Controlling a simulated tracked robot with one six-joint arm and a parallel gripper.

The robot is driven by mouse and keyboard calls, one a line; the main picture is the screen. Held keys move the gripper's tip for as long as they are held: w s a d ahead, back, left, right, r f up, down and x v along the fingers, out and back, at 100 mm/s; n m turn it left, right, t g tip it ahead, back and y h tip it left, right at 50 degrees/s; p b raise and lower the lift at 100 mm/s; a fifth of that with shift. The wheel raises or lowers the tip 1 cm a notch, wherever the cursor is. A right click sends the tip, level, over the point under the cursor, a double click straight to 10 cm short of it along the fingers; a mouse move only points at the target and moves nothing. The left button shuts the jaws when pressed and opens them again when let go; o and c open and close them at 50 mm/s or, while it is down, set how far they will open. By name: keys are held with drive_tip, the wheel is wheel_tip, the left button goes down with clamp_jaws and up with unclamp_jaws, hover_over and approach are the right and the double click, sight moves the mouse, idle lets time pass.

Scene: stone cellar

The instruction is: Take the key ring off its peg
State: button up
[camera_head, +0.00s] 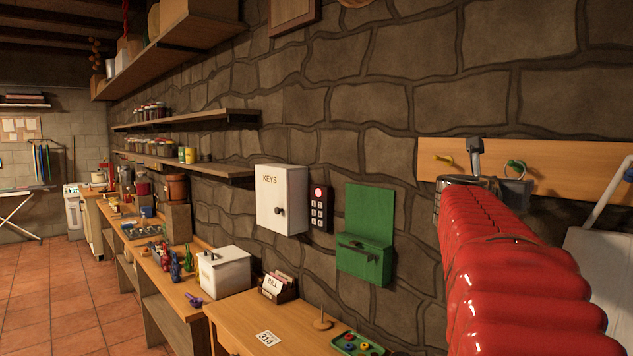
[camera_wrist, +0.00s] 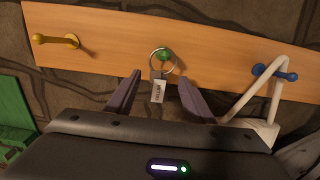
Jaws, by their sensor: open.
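The key ring (camera_wrist: 151,61) is a thin metal ring hanging on the green peg (camera_wrist: 166,55) at the middle of the wooden peg board (camera_wrist: 110,45). A pale printed tag (camera_wrist: 157,92) hangs below it. My gripper (camera_wrist: 160,77) is open, its two dark fingers on either side of the tag, just below the ring. I see no finger contact. In the head view my gripper is at the board, at the end of my red-sleeved arm, and the green peg also shows (camera_head: 515,165). Whether keys hang behind the tag I cannot tell.
A yellow peg (camera_wrist: 56,41) to the left is empty. A white looped thing (camera_wrist: 250,92) hangs from the blue peg (camera_wrist: 275,73) to the right, close to my right finger. A green wall box (camera_head: 365,235) and a white KEYS cabinet (camera_head: 282,200) are further left.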

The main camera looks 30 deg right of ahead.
drive_tip(key=shift+w+d, duration=0.15)
drive_tip(key=shift+d, duration=0.8)
drive_tip(key=shift+w+d, duration=0.15)
drive_tip(key=shift+d, duration=0.8)
drive_tip(key=shift+c, duration=0.5)
drive_tip(key=c, duration=0.9)
drive_tip(key=o, duration=0.4)
drive_tip(key=c, duration=0.4)
drive_tip(key=shift+o, duration=0.2)
drive_tip(key=shift+s+a+r, duration=0.1)
drive_tip(key=shift+a+r, duration=0.1)
drive_tip(key=shift+r, duration=0.4)
drive_tip(key=shift+a, duration=0.15)
